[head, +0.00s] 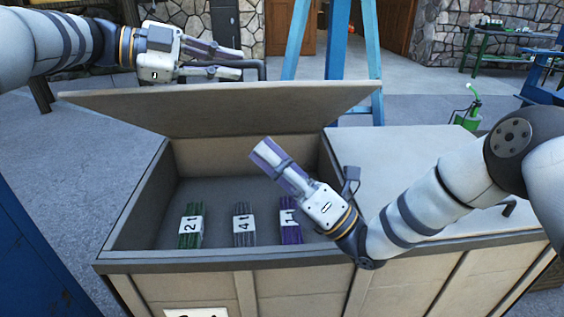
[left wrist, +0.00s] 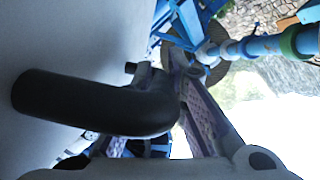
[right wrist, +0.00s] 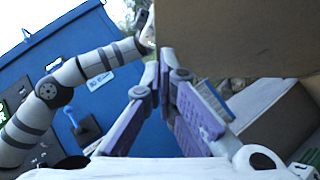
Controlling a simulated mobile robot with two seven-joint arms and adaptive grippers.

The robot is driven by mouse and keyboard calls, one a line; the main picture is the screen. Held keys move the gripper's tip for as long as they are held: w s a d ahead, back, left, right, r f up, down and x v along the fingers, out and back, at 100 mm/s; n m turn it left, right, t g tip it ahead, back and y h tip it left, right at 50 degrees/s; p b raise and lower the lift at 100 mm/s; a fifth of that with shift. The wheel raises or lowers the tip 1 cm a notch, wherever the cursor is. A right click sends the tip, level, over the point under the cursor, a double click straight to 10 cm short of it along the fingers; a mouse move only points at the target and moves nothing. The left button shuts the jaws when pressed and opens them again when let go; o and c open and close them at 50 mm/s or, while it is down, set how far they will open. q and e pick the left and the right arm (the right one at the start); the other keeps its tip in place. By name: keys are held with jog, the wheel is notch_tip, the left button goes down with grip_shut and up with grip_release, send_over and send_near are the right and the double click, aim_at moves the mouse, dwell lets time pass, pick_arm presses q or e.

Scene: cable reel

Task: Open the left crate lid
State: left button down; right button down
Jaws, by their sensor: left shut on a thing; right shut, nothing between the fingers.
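The left crate lid (head: 225,105) is raised and tilted up at the back of the crate (head: 225,262), leaving the left compartment open. My left gripper (head: 240,62) is above the lid's upper edge, shut on its dark handle (head: 262,70). The handle (left wrist: 95,103) also shows large in the left wrist view, running in between the fingers. My right gripper (head: 264,154) is shut and empty, over the open compartment in front of the lid. In the right wrist view its fingers (right wrist: 165,75) are next to the tan lid (right wrist: 240,38).
Inside the compartment lie green (head: 191,226), grey (head: 244,226) and purple (head: 291,227) cable bundles with number tags. The right lid (head: 400,165) is closed. A blue ladder (head: 372,60) stands behind, and a green bottle (head: 468,115) is at the right.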

aim_at(224, 91)
jog(key=w+a+r, duration=0.1)
jog(key=r, duration=0.1)
jog(key=w+a+r, duration=0.2)
jog(key=w+r, duration=0.1)
jog(key=shift+a+r, duration=0.1)
jog(key=shift+r, duration=0.25)
